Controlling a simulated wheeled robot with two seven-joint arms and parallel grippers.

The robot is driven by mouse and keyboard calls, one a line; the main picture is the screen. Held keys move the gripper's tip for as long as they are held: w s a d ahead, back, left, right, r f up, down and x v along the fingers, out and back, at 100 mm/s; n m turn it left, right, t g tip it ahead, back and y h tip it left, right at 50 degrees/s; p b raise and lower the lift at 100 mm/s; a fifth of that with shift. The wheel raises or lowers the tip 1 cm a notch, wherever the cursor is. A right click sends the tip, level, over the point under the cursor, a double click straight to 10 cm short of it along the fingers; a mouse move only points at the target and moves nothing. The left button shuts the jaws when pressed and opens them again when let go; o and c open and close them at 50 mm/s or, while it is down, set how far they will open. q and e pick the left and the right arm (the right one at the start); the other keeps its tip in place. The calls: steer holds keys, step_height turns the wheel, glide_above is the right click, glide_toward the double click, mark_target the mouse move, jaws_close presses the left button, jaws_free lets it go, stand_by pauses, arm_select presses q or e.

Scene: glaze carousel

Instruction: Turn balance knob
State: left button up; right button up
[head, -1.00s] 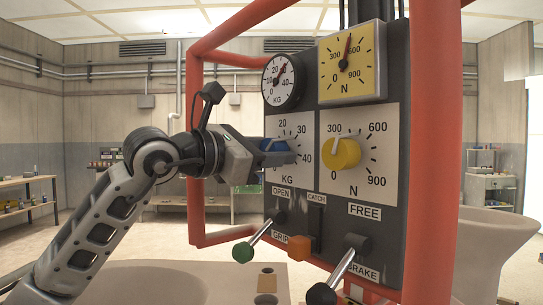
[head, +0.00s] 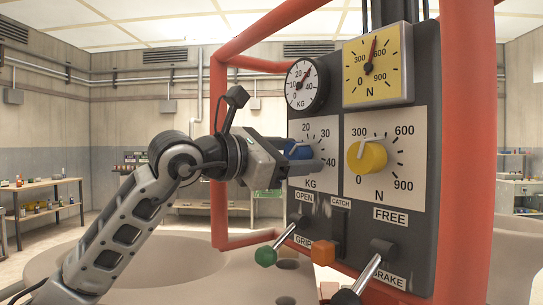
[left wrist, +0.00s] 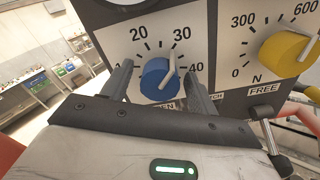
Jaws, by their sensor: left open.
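The blue knob (head: 298,151) sits on a white KG scale plate on the grey panel. It also shows in the left wrist view (left wrist: 157,84), its white pointer bar toward the stretch between 30 and 40. My left gripper (head: 306,153) is open at the blue knob. In the left wrist view its fingers (left wrist: 160,88) stand on either side of the knob, with gaps visible. A yellow knob (head: 366,158) with a white bar sits to the right on an N scale. Above are a round KG dial (head: 305,84) and a yellow N dial (head: 377,66). My right gripper is not in view.
Below the knobs are a green-tipped lever (head: 266,255), an orange catch (head: 323,252) and a dark-tipped brake lever (head: 346,297). A red frame (head: 468,150) surrounds the panel. A pale round basin (head: 75,262) lies below my arm.

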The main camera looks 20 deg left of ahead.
arm_select(q)
steer(key=b+v, duration=0.4)
steer(key=v, duration=1.1)
steer(key=shift+s+a, duration=0.2)
steer(key=shift+s, duration=0.1)
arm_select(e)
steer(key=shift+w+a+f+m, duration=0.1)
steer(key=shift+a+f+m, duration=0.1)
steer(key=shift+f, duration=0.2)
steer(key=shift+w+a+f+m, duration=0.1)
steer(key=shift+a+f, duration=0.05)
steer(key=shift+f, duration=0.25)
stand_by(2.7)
